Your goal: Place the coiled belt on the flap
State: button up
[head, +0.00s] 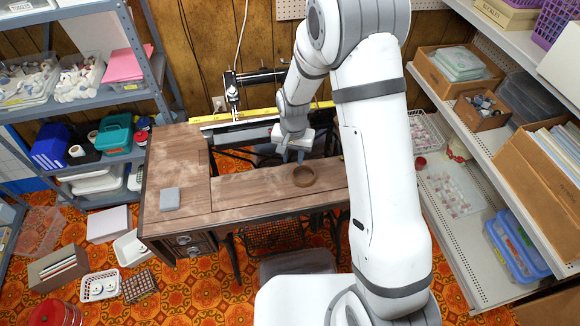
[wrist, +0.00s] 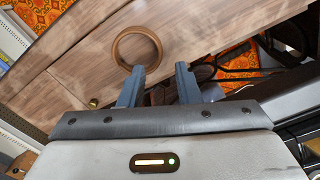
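The coiled belt (head: 304,184) is a brown ring lying flat on the wooden sewing table, right of its middle. In the wrist view the belt (wrist: 115,50) lies just beyond my fingertips, with nothing in its centre but bare wood. My gripper (head: 291,157) is above the table, close to the belt on its far left side. In the wrist view my gripper (wrist: 160,69) has its two fingers apart with nothing between them. The left wooden leaf of the table top (head: 180,145) may be the flap; I cannot tell for sure.
A grey block (head: 169,199) lies on the left leaf. The sewing machine head (head: 255,77) stands behind the table, beside an open gap in the top. Shelves (head: 85,105) stand at the left and more shelving (head: 480,235) at the right. Bins and baskets (head: 99,286) lie on the patterned floor.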

jog(key=s+d+r+n+t, duration=0.1)
jog(key=s+d+r, duration=0.3)
jog(key=r, duration=0.5)
jog(key=s+d+r, duration=0.4)
jog(key=r, duration=0.6)
jog(key=s+d+r+n+t, duration=0.1)
jog(key=s+d+r, duration=0.1)
jog(key=s, duration=0.5)
jog(key=s+d+r+t, duration=0.1)
jog(key=s+d+r, duration=0.2)
jog(key=s, duration=0.3)
jog(key=shift+s+d+r+n, duration=0.3)
jog(key=shift+s+r+n, duration=0.05)
jog(key=shift+s+n, duration=0.05)
